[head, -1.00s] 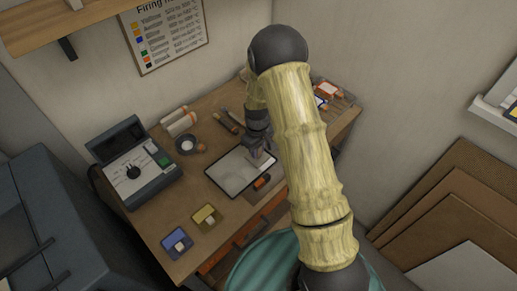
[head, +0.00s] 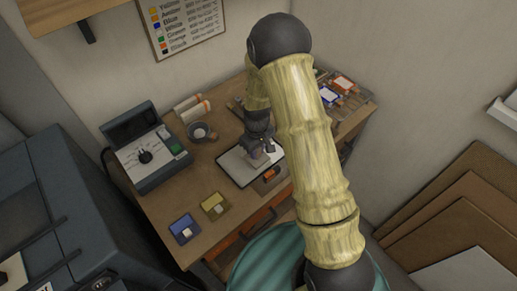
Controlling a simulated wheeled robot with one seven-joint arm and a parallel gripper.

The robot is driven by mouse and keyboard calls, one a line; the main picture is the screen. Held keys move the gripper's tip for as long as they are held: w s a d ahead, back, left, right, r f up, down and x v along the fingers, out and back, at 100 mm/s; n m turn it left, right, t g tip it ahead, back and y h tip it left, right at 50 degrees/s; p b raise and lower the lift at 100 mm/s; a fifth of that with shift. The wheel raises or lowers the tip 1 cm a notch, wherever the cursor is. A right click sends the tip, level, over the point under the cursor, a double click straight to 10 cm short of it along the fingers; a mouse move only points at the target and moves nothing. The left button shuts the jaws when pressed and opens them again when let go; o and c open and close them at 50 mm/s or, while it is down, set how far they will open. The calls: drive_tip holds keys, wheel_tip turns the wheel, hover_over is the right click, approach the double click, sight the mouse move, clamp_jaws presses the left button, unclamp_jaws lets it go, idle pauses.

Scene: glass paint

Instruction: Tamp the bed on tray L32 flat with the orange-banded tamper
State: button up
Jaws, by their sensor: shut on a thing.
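The tray (head: 237,170), a dark-rimmed rectangle with a pale, flat-looking bed, lies on the wooden workbench. Its label is not readable from here. My gripper (head: 262,147) points down over the tray's upper right part and is shut on a small greyish tool, the tamper (head: 257,160). The tamper's lower end is at or just above the bed; I cannot tell if it touches. Its orange band does not show clearly. My arm covers part of the bench to the right of the tray.
A small orange and dark item (head: 271,173) sits at the tray's right front edge. A blue dish (head: 184,230) and a yellow dish (head: 214,206) stand in front. A grey control box (head: 146,155) is left, a round bowl (head: 200,133) behind. White-and-red boxes (head: 341,82) are back right.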

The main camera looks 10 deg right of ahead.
drive_tip(key=shift+f+b, duration=0.55)
drive_tip(key=shift+f, duration=0.25)
drive_tip(key=shift+s+f, duration=0.1)
drive_tip(key=shift+f, duration=0.2)
idle(1.1)
drive_tip(key=shift+r+p, duration=0.55)
drive_tip(key=shift+r, duration=0.6)
drive_tip(key=shift+s+a, duration=0.55)
drive_tip(key=shift+a, duration=0.3)
drive_tip(key=shift+s+a, duration=0.55)
drive_tip(key=shift+a, duration=0.35)
drive_tip(key=shift+s+a, duration=0.55)
drive_tip(key=shift+a, duration=0.3)
